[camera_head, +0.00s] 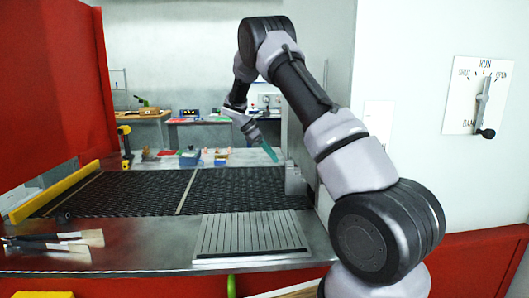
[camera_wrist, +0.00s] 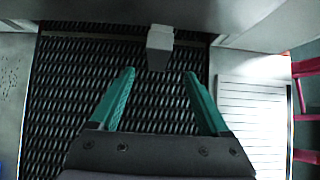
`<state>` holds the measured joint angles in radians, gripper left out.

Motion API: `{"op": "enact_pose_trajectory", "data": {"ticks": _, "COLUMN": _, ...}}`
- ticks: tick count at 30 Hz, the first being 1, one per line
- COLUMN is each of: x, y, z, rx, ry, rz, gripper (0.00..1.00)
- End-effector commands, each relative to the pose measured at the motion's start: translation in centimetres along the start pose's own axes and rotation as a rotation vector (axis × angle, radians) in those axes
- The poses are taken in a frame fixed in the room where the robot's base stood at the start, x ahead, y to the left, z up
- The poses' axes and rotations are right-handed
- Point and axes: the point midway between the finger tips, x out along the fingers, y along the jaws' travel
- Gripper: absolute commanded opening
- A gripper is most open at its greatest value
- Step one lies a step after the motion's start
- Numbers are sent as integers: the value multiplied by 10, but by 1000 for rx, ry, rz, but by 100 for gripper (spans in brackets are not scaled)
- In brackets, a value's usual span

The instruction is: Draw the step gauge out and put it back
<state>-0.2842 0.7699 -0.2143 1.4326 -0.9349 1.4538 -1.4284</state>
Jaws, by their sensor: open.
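A small grey block with a stepped outline, which looks like the step gauge (camera_head: 293,180), stands at the right end of the dark mesh belt, by the wall. In the wrist view the grey block (camera_wrist: 160,42) is at the top middle, its upper end against a grey metal face. My gripper (camera_head: 272,154) is above the belt, just left of and above the block, with its teal fingers pointing down. In the wrist view my gripper (camera_wrist: 159,74) is open and empty, with the block ahead between the line of its fingers. Whether the block sits in a slot cannot be told.
The mesh belt (camera_head: 130,194) runs left, edged by a yellow rail (camera_head: 56,191). A ribbed light plate (camera_head: 250,235) lies on the front ledge, with brushes (camera_head: 60,241) to its left. Several small items stand behind the belt. A wall lever (camera_head: 484,105) is at right.

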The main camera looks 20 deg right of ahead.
Motion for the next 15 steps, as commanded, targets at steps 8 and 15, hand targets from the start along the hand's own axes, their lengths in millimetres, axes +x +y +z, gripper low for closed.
{"op": "enact_pose_trajectory", "data": {"ticks": 8, "x": 20, "y": 0, "z": 0, "rx": -4, "ry": -3, "rz": -1, "gripper": 80}}
{"op": "enact_pose_trajectory", "data": {"ticks": 15, "x": 49, "y": 0, "z": 0, "rx": -3, "ry": -2, "rz": -1, "gripper": 80}}
